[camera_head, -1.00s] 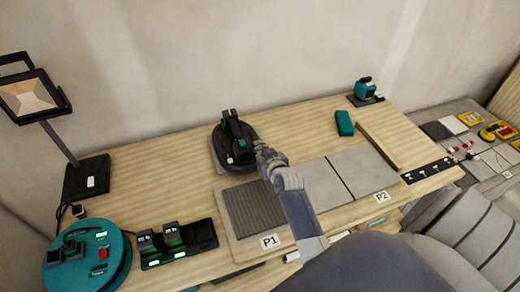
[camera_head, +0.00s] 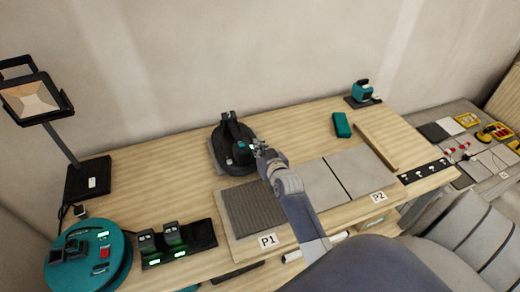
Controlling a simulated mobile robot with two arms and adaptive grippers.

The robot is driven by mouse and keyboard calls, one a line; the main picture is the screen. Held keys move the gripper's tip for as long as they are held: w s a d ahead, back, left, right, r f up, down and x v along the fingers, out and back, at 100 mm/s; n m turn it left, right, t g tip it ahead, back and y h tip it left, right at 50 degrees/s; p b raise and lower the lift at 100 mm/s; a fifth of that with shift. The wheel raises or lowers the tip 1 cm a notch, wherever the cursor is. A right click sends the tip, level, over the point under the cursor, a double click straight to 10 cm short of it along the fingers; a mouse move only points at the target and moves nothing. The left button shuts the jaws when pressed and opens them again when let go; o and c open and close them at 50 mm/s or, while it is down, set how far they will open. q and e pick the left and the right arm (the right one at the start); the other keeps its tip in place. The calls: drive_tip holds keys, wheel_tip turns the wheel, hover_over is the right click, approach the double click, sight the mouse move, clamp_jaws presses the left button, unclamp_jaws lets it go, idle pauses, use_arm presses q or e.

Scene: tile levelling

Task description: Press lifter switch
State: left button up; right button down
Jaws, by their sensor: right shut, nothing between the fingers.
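The lifter (camera_head: 230,142), a dark device with a top handle and a round base, stands on the wooden bench behind the ribbed panel by the P1 label. A small teal part (camera_head: 240,145) shows on its right side; I cannot tell for sure that it is the switch. My right gripper (camera_head: 259,149) is shut and empty, right beside the lifter's right side. Whether its tips touch the lifter is unclear. My left gripper is not in view.
The ribbed panel (camera_head: 252,206) and grey tiles (camera_head: 322,186) lie at the front. A charger with batteries (camera_head: 177,243) and a teal round unit (camera_head: 90,258) stand at left, with a lamp (camera_head: 36,98) behind. A teal box (camera_head: 342,124) and wooden board (camera_head: 376,145) lie at right.

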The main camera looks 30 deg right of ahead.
use_arm(q)
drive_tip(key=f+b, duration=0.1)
drive_tip(key=b, duration=0.1)
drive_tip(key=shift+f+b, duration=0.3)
drive_tip(key=shift+b, duration=0.1)
use_arm(e)
drive_tip(key=f+v, duration=0.1)
drive_tip(key=v, duration=0.9)
drive_tip(key=shift+s+a+f, duration=0.15)
drive_tip(key=shift+s+f, duration=0.15)
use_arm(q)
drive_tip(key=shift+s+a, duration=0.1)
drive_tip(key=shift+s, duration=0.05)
use_arm(e)
drive_tip(key=shift+a, duration=0.1)
